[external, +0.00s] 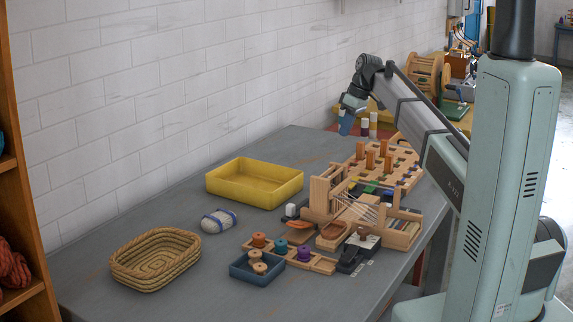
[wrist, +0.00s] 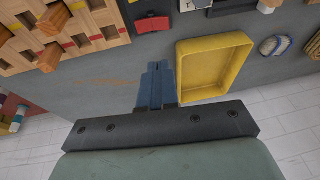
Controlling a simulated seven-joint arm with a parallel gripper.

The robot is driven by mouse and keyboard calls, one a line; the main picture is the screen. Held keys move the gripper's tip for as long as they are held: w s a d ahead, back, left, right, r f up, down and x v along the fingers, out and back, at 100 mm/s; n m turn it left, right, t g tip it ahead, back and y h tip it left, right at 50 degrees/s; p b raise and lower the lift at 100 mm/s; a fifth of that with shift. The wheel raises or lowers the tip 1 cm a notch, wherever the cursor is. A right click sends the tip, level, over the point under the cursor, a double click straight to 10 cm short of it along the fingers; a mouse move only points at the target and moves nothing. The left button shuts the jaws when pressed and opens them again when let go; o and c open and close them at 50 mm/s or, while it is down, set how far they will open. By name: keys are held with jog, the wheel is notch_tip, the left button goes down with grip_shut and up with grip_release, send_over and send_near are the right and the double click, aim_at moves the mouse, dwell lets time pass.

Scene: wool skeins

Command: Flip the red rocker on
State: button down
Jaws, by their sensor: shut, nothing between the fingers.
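The red rocker (wrist: 152,24) shows near the top of the wrist view, on a dark housing (wrist: 148,7) cut off by the frame edge. Which way it is tipped I cannot tell. In the external view I cannot make it out among the wooden pieces. My gripper (external: 345,128) hangs above the far end of the table, fingers pointing down. Its blue fingers (wrist: 157,72) are together with nothing between them, and appear below the rocker in the wrist view, apart from it.
A yellow tray (external: 255,203) stands left of the wooden loom (external: 322,195). A pegged wooden board (external: 403,160) lies behind the loom. Bare grey table (external: 290,150) lies behind the tray.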

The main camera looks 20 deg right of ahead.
jog(key=x, duration=0.8)
jog(key=s+x, duration=0.1)
jog(key=x, duration=0.3)
jog(key=shift+w+f, duration=0.1)
jog(key=shift+f, duration=0.25)
jog(key=shift+a+f, duration=0.2)
jog(key=shift+f, duration=0.4)
jog(key=shift+s+a+f+t, duration=0.2)
jog(key=shift+s+f+t, duration=0.15)
jog(key=shift+s, duration=0.1)
jog(key=shift+w+f+h, duration=0.1)
jog(key=shift+w+h, duration=0.05)
jog(key=shift+h, duration=0.25)
jog(key=shift+w, duration=0.1)
jog(key=shift+w+d+r, duration=0.25)
jog(key=shift+w+d, duration=0.2)
jog(key=shift+d, duration=0.1)
